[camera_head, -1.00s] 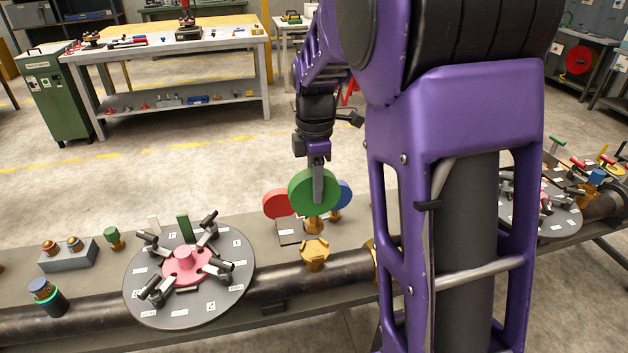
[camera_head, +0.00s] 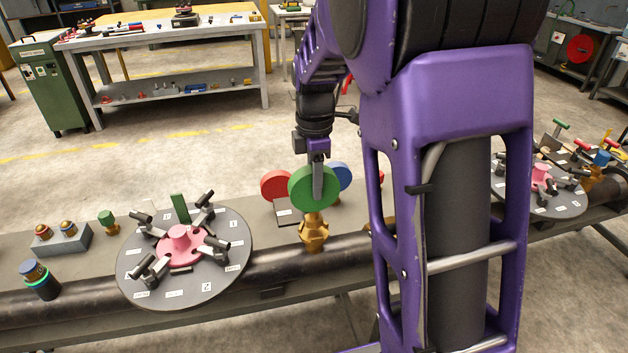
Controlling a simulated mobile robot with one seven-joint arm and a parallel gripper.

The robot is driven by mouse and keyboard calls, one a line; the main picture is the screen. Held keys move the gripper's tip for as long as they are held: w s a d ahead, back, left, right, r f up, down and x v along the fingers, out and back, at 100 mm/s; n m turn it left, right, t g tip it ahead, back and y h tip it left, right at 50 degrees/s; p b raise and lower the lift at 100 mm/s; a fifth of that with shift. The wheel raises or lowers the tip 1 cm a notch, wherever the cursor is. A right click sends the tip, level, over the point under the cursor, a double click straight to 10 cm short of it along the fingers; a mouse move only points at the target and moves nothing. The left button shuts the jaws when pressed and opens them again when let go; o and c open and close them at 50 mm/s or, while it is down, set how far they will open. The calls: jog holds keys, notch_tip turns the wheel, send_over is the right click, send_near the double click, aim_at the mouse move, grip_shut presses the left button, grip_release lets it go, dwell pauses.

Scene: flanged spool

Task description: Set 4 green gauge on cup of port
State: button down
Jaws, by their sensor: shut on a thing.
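The green gauge (camera_head: 297,188) is a round green disc, held upright with its brass stem (camera_head: 314,218) pointing down. My gripper (camera_head: 317,187) is shut on the disc, with a finger across its near face. The brass port (camera_head: 313,238) stands on the dark pipe right below. The stem's lower end meets the port's cup; how deep it sits is too small to tell. A red gauge (camera_head: 275,184) and a blue gauge (camera_head: 341,175) show behind the green one, partly hidden by it.
A grey disc (camera_head: 222,285) with a pink hub and several dark clamps lies left of the port. A grey block with two domed fittings (camera_head: 62,238) and a green-topped fitting (camera_head: 108,221) stand farther left. A second disc (camera_head: 536,196) is at right, beyond my arm.

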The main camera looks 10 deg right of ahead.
dwell(0.3)
jog(key=shift+f+b, duration=0.9)
jog(key=shift+f, duration=0.3)
jog(key=shift+c, duration=2.2)
grip_release()
notch_tip(320, 180, up, 18)
jog(key=p, duration=0.3)
jog(key=shift+f, duration=0.25)
jog(key=shift+w, duration=0.1)
